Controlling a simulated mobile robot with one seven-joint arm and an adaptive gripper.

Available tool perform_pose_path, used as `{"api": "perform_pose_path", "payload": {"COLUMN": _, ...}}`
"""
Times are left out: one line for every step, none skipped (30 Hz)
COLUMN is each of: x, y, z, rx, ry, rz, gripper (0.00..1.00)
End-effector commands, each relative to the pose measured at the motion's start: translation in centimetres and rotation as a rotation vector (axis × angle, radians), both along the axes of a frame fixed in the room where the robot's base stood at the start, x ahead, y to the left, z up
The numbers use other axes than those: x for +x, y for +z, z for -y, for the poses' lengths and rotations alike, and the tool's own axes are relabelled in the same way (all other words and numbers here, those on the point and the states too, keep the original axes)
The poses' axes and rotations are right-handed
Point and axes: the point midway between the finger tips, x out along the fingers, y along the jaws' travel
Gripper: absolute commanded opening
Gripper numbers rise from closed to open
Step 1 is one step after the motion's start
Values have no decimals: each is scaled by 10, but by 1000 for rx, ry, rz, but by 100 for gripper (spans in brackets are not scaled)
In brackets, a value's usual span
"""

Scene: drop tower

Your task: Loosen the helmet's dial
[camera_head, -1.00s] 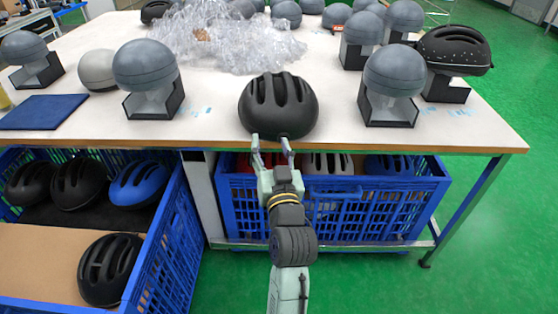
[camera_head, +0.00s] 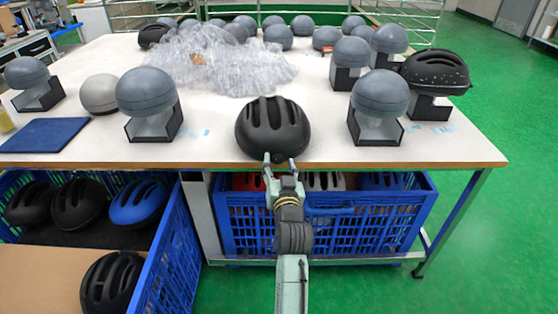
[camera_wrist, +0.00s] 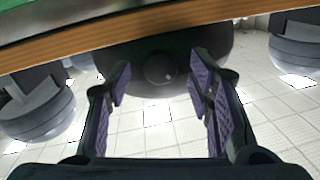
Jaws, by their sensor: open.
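A black vented helmet (camera_head: 273,127) sits on the white table near its front edge. My gripper (camera_head: 281,159) is at the table edge in front of the helmet, with its fingers apart and pointing at it. In the wrist view the helmet (camera_wrist: 185,50) appears dark behind the table edge, with a round dark dial (camera_wrist: 160,69) on it. The dial lies between the two purple-padded fingers of my gripper (camera_wrist: 163,85), which are open. I cannot tell how deep the dial sits between them; no finger visibly touches it.
Grey head forms on black stands (camera_head: 150,93) and (camera_head: 379,95) flank the helmet. Clear plastic wrap (camera_head: 215,60) lies behind it. Blue crates (camera_head: 255,225) with helmets stand below the table. The wooden table edge (camera_head: 400,164) is close to my gripper.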

Motion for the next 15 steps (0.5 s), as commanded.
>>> {"api": "perform_pose_path", "payload": {"x": 3, "y": 1, "z": -1, "rx": 0, "ry": 0, "rz": -1, "gripper": 48}}
{"api": "perform_pose_path", "payload": {"x": 5, "y": 0, "z": -1, "rx": 0, "ry": 1, "rz": -1, "gripper": 48}}
{"api": "perform_pose_path", "payload": {"x": 6, "y": 0, "z": -1, "rx": 0, "ry": 1, "rz": -1, "gripper": 48}}
{"api": "perform_pose_path", "payload": {"x": 6, "y": 0, "z": -1, "rx": 0, "ry": 1, "rz": -1, "gripper": 48}}
{"api": "perform_pose_path", "payload": {"x": 6, "y": 0, "z": -1, "rx": 0, "ry": 1, "rz": 0, "gripper": 48}}
{"api": "perform_pose_path", "payload": {"x": 6, "y": 0, "z": -1, "rx": 0, "ry": 1, "rz": 0, "gripper": 48}}
{"api": "perform_pose_path", "payload": {"x": 6, "y": 0, "z": -1, "rx": 0, "ry": 1, "rz": 0, "gripper": 48}}
{"api": "perform_pose_path", "payload": {"x": 6, "y": 0, "z": -1, "rx": 0, "ry": 1, "rz": 0, "gripper": 48}}
{"api": "perform_pose_path", "payload": {"x": 6, "y": 0, "z": -1, "rx": 0, "ry": 1, "rz": 0, "gripper": 48}}
{"api": "perform_pose_path", "payload": {"x": 6, "y": 0, "z": -1, "rx": 0, "ry": 1, "rz": 0, "gripper": 48}}
{"api": "perform_pose_path", "payload": {"x": 6, "y": 0, "z": -1, "rx": 0, "ry": 1, "rz": 0, "gripper": 48}}
{"api": "perform_pose_path", "payload": {"x": 6, "y": 0, "z": -1, "rx": 0, "ry": 1, "rz": 0, "gripper": 45}}
{"api": "perform_pose_path", "payload": {"x": 6, "y": 0, "z": -1, "rx": 0, "ry": 1, "rz": 0, "gripper": 43}}
{"api": "perform_pose_path", "payload": {"x": 6, "y": 0, "z": -1, "rx": 0, "ry": 1, "rz": 0, "gripper": 41}}
{"api": "perform_pose_path", "payload": {"x": 6, "y": 0, "z": -1, "rx": 0, "ry": 1, "rz": 0, "gripper": 38}}
